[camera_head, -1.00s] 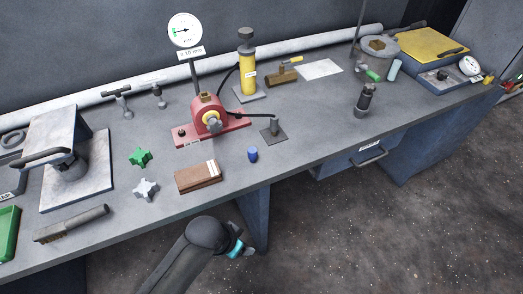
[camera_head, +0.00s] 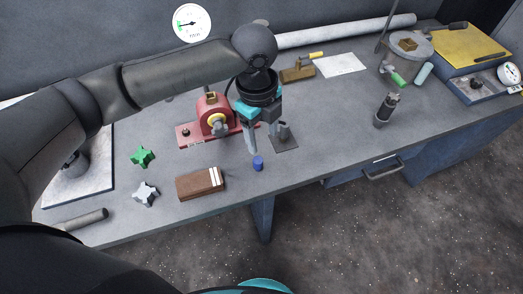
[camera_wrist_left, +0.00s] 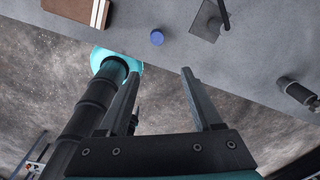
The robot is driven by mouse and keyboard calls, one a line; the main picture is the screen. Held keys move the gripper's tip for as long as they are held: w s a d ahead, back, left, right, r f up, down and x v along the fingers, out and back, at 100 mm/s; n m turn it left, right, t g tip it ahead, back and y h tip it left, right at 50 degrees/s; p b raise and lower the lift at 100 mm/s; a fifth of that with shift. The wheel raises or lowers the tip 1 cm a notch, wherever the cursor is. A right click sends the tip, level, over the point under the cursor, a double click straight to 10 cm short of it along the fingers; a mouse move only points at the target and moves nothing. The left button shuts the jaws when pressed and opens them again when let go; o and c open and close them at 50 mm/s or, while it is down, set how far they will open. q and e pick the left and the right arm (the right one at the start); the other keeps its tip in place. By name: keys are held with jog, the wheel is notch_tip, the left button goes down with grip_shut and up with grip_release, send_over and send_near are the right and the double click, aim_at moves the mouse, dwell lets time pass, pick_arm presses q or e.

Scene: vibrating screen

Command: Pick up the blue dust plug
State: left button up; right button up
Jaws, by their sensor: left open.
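The blue dust plug (camera_head: 258,163) is a small blue cylinder standing on the grey bench near its front edge. It also shows in the left wrist view (camera_wrist_left: 157,38), near the bench edge, ahead of and between the fingertips. My left gripper (camera_head: 265,140) is above the bench, just behind and above the plug in the head view. Its fingers are apart and empty in the left wrist view (camera_wrist_left: 160,85), and they do not touch the plug. My right gripper is not visible in the head view.
A brown block with white stripes (camera_head: 200,184) lies left of the plug. A dark plate with a post (camera_head: 284,138) stands close behind it to the right. A red machine (camera_head: 212,118) is behind.

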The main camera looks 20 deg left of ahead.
pick_arm(q)
jog(key=a+r, duration=0.2)
send_over(258, 160)
jog(key=shift+m+y, duration=0.4)
jog(key=f, duration=0.6)
jog(key=f+b, duration=0.1)
jog(key=f, duration=0.2)
jog(key=shift+s+a+f, duration=0.1)
jog(key=shift+s+f, duration=0.2)
jog(key=shift+s, duration=0.05)
jog(key=shift+w+f, duration=0.15)
jog(key=shift+f, duration=1.35)
jog(key=shift+w+f, duration=0.15)
jog(key=shift+f, duration=1.3)
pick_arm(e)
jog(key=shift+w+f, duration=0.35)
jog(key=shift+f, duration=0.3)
pick_arm(q)
grip_shut()
